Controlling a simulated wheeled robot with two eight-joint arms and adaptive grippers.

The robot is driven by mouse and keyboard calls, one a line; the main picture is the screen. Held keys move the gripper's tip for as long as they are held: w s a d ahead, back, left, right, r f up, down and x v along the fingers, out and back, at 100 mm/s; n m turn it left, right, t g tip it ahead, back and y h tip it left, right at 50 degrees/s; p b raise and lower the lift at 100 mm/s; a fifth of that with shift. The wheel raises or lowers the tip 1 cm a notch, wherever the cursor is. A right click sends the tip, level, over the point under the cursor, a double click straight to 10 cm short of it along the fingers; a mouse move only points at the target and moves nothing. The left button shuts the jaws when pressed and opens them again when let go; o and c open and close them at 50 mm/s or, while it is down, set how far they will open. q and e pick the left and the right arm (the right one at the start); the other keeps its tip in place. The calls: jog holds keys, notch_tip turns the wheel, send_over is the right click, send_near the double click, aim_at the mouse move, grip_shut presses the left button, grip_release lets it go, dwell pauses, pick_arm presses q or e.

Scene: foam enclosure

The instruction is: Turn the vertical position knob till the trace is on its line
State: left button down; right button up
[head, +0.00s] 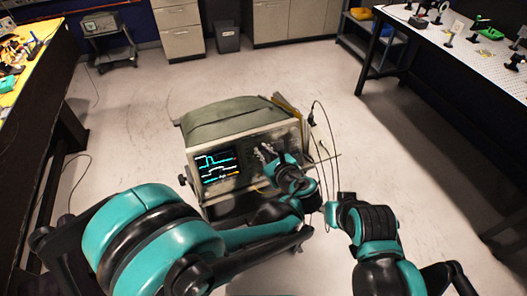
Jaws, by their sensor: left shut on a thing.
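The oscilloscope (222,121) stands in the middle of the head view, with a grey-green cover and its front turned towards me. Its lit screen (214,166) shows a cyan stepped trace on the upper left, a whiter trace lower down and some orange marks. They are too small to tell whether the trace is on its line. My left gripper (267,153) is at the control panel right of the screen, shut on a knob there that its fingers mostly hide. My right arm (376,222) is bent right of the oscilloscope; its fingers cannot be made out.
Thin cables (322,130) hang at the oscilloscope's right side, close to my right arm. A yellow-topped bench (30,78) stands on the left and a white perforated bench (480,58) on the right. Cabinets (280,20) and a dark bin (227,37) are at the back.

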pick_arm(q)
jog(key=n, duration=0.4)
jog(key=shift+n, duration=0.3)
jog(key=n, duration=0.3)
jog(key=shift+n, duration=0.3)
jog(key=n, duration=0.3)
jog(key=shift+g, duration=0.3)
jog(key=shift+n, duration=2.1)
jog(key=c, duration=1.6)
grip_release()
jog(key=shift+w, duration=0.1)
jog(key=shift+o, duration=0.2)
